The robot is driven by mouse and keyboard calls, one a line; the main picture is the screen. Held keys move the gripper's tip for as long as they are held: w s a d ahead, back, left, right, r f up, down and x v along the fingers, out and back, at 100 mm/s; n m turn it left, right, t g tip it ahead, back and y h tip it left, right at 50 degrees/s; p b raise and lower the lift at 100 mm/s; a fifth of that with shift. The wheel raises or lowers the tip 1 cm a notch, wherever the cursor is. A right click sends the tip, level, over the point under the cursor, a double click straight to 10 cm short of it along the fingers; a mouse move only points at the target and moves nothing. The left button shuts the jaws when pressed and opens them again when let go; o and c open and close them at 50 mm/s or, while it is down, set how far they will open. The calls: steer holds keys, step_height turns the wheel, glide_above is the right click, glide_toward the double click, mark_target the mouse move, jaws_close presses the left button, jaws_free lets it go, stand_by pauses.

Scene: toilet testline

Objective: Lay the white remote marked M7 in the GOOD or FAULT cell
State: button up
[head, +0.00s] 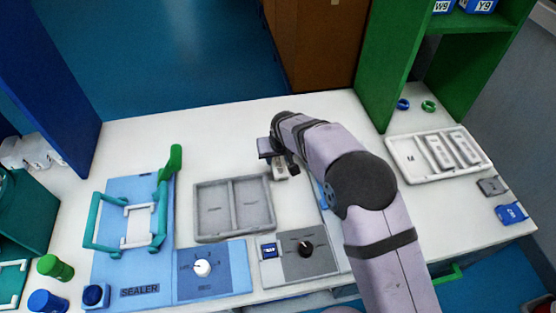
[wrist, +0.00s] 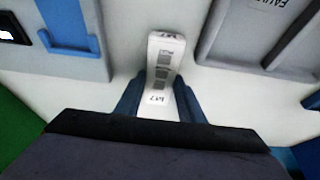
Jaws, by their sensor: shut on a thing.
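The white remote marked M7 (wrist: 163,72) stands out between the two blue-grey fingers of my gripper (wrist: 160,104), which is shut on it. In the head view, my gripper (head: 278,158) is beside the upper right corner of the grey two-cell tray (head: 194,213), with the remote (head: 280,173) showing just below it. Both tray cells look empty, and their floor labels are too small to read there. In the wrist view, the tray's edge (wrist: 213,48) is at the upper right, with a FAULT label upside down. I cannot tell whether the remote touches the table.
A white tray (head: 402,170) with light remotes lies at the right. A blue sealer (head: 135,190) with teal handles stands left of the grey tray. Knob panels (head: 211,272) line the front edge. A green shelf (head: 390,70) stands behind. The back middle of the table is clear.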

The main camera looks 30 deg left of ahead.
step_height(320, 180, up, 9)
steer(key=b, duration=0.2)
steer(key=s+a+r+n+b, duration=0.35)
steer(key=s+a+b, duration=0.35)
steer(key=s+b, duration=0.45)
steer(key=m, duration=0.2)
glide_above(251, 201)
steer(key=s, duration=0.1)
steer(key=f, duration=0.2)
steer(key=shift+d+f+m+b, duration=0.2)
steer(key=shift+d+m+b, duration=0.3)
steer(key=shift+m, duration=0.25)
steer(key=shift+f, duration=5)
steer(key=shift+f+b, duration=0.15)
steer(key=shift+b, duration=0.25)
